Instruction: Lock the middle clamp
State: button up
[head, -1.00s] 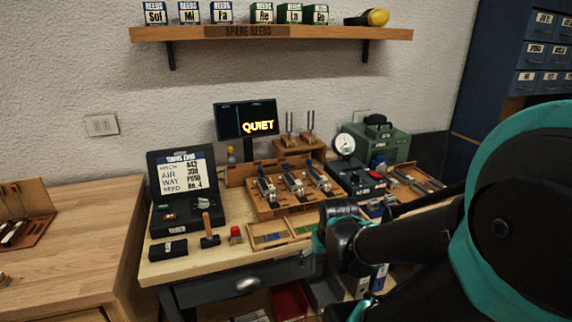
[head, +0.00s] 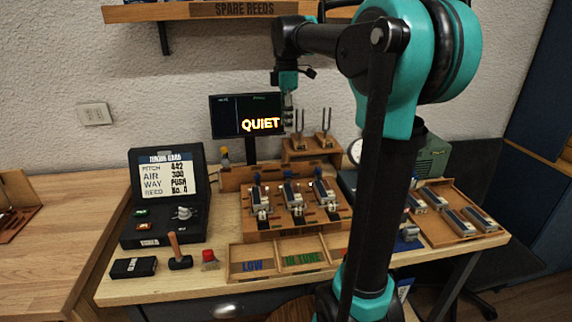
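A wooden fixture (head: 249,222) on the bench holds three metal clamps side by side. The middle clamp (head: 294,198) sits between the left clamp (head: 261,198) and the right clamp (head: 325,193). The clamps are small here, and I cannot tell whether the middle one is locked. My gripper (head: 289,110) points down, in front of the right part of the dark screen in the picture and above the fixture, apart from the clamps. Its fingers are too small and dark to tell whether they are open or shut.
Two tuning forks (head: 312,137) stand upright on a wooden block behind the fixture. The screen (head: 231,117) reads QUIET. A wooden tray (head: 277,271) lies in front, and an open black case (head: 189,213) stands at left. My arm hides part of the bench's right side.

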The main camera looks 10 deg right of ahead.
aim_at(287, 171)
notch_tip(287, 171, down, 17)
jog(key=shift+f, duration=0.1)
dwell(0.4)
jog(key=shift+c, duration=0.4)
grip_shut()
